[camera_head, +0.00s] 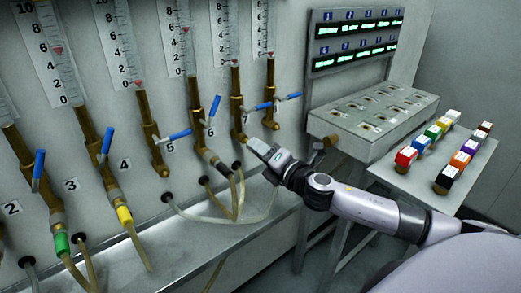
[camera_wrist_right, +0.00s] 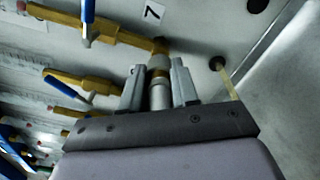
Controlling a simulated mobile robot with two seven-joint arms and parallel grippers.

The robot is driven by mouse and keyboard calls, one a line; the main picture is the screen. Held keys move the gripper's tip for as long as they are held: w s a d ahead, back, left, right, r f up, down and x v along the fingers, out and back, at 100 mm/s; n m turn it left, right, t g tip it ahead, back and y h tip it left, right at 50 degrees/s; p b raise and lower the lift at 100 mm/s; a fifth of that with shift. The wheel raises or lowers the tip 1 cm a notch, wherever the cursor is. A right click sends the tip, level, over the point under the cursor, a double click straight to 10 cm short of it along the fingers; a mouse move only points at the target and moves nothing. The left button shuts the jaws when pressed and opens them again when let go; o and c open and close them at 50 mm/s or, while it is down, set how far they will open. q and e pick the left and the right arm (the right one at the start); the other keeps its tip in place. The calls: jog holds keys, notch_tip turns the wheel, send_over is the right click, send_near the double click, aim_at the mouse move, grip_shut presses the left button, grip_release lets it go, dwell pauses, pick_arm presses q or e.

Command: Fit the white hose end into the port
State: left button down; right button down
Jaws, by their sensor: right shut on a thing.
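My right gripper (camera_head: 256,144) is at the wall panel, by the lower end of a brass port (camera_head: 238,118) near the number 7 label. The right wrist view shows the gripper (camera_wrist_right: 158,86) shut on a pale grey-white hose end (camera_wrist_right: 158,98), one finger on each side. The hose end points at the brass port (camera_wrist_right: 160,61) and lines up with it closely. They look to be touching, but I cannot tell how far the end is inside. In the head view the gripper hides the hose end. My left gripper is not in view.
Neighbouring brass pipes have blue lever handles (camera_head: 180,134). Hoses with a green collar (camera_head: 62,243) and a yellow collar (camera_head: 125,214) hang at the left. A pale hose (camera_wrist_right: 232,88) leaves a wall hole beside my gripper. A side shelf (camera_head: 398,178) holds several coloured blocks.

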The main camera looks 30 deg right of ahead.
jog(key=shift+w+a, duration=0.1)
jog(key=shift+w, duration=1)
jog(key=c, duration=0.8)
grip_release()
jog(key=shift+s+f, duration=0.1)
jog(key=shift+s, duration=0.55)
jog(key=shift+s+d+b, duration=0.15)
jog(key=shift+s+b, duration=0.15)
jog(key=shift+s, duration=1.15)
jog(key=shift+s+d+b, duration=0.1)
jog(key=shift+s+b, duration=0.15)
jog(key=shift+s, duration=1.2)
